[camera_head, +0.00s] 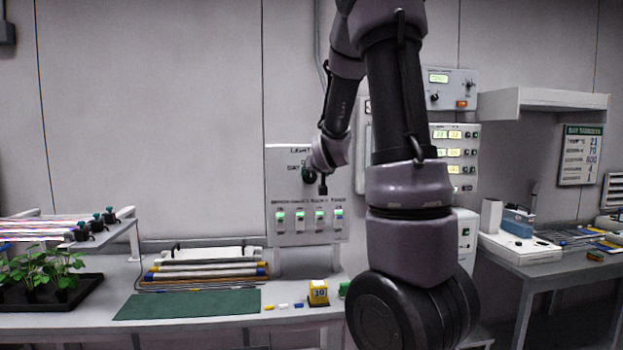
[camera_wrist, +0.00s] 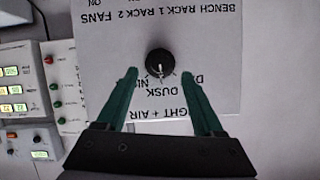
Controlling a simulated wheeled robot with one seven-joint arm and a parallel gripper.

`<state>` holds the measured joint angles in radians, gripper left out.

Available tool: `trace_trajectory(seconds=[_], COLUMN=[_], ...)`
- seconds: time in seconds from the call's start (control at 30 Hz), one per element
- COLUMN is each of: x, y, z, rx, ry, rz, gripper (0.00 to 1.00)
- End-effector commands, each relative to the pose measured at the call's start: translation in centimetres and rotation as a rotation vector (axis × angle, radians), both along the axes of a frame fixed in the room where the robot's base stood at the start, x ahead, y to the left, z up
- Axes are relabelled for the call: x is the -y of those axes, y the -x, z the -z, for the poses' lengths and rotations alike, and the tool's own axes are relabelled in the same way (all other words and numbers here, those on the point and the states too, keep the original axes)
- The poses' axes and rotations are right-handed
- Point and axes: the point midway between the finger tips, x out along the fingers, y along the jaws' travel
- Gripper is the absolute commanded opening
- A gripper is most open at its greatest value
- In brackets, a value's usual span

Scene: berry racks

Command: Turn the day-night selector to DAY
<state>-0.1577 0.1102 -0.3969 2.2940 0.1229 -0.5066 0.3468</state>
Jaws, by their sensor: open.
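The day-night selector is a round black knob (camera_wrist: 159,62) on a white wall panel (camera_head: 285,185). The wrist view shows the panel upside down. The knob's pale mark points down in that picture, toward the word DUSK. A partly covered label starting with D is at picture right; one starting with NI is beside DUSK. My gripper (camera_wrist: 159,75) is open, its two green fingers on either side of the knob in the picture, with gaps. I cannot tell how far the fingertips are from the panel. In the head view my gripper (camera_head: 310,176) hides most of the knob.
Several lit switches (camera_head: 299,217) sit low on the same panel. Another control panel (camera_head: 453,155) stands to the right, behind my arm. The bench below holds a green mat (camera_head: 188,304), a yellow block (camera_head: 318,292), rods and a plant tray (camera_head: 85,303).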

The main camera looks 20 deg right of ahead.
Motion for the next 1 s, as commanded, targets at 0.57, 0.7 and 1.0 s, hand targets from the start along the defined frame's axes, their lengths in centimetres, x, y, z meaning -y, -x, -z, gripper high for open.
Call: trace_trajectory(seconds=[0.57, 0.7, 1.0], x=[1.2, 1.1, 1.1], y=[-4.5, -4.5, -4.5], z=[1.9, 1.9, 1.9], rx=[0.0, 0.0, 0.0], ry=[-0.001, -0.001, -0.001], rz=[0.0, 0.0, 0.0], gripper=[0.69, 0.65, 0.0])
